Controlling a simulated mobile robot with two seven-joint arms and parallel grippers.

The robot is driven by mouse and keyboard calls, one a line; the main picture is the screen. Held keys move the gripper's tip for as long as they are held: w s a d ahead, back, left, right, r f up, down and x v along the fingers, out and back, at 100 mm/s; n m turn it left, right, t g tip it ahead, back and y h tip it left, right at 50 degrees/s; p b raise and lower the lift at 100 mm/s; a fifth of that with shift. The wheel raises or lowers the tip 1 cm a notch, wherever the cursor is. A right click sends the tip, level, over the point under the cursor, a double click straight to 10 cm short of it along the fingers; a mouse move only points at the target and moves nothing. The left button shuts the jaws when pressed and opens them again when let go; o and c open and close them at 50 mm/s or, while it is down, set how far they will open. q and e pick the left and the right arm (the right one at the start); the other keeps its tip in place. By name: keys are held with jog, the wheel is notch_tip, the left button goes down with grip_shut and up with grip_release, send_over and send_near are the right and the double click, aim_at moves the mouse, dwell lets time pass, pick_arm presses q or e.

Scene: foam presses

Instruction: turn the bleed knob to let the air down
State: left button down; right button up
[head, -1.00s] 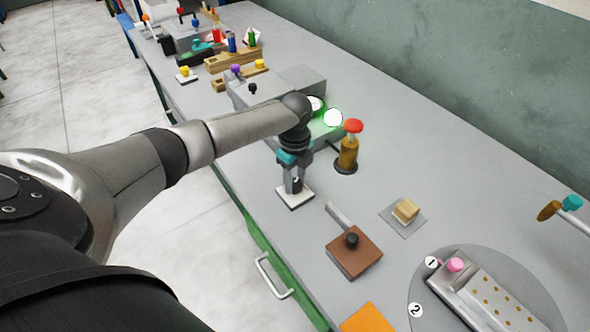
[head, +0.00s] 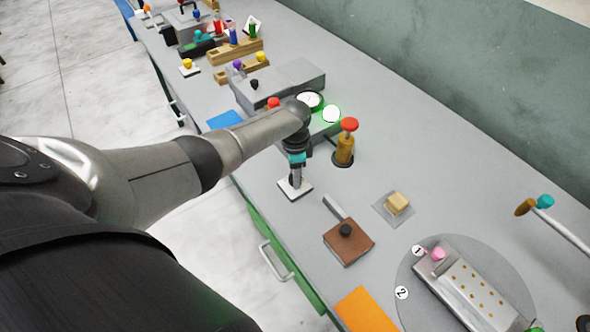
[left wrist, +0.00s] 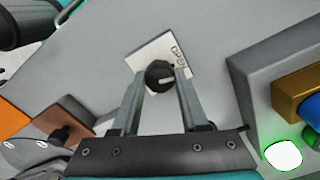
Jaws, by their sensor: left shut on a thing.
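The bleed knob (left wrist: 160,75) is a small black knob with a light pointer line, on a white plate (head: 286,189) near the bench's front edge. My left gripper (head: 296,182) points down over the plate. In the left wrist view its two fingers (left wrist: 160,76) are on either side of the knob, shut on it. In the head view the fingers mostly hide the knob. My right gripper is in neither view.
A grey press (head: 290,82) has a white dial (head: 309,98) and a green-glowing lamp (head: 331,114). A brown post with a red cap (head: 349,125) stands right of my gripper. A brown block with a black knob (head: 348,247) lies nearer. Bare bench lies between these.

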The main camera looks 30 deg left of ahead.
pick_arm(q)
jog(key=shift+n+p, duration=0.45)
jog(key=shift+n, duration=0.75)
jog(key=shift+c, duration=2.1)
grip_release()
jog(key=shift+r, duration=0.1)
notch_tip(320, 180, up, 15)
jog(key=p, duration=0.3)
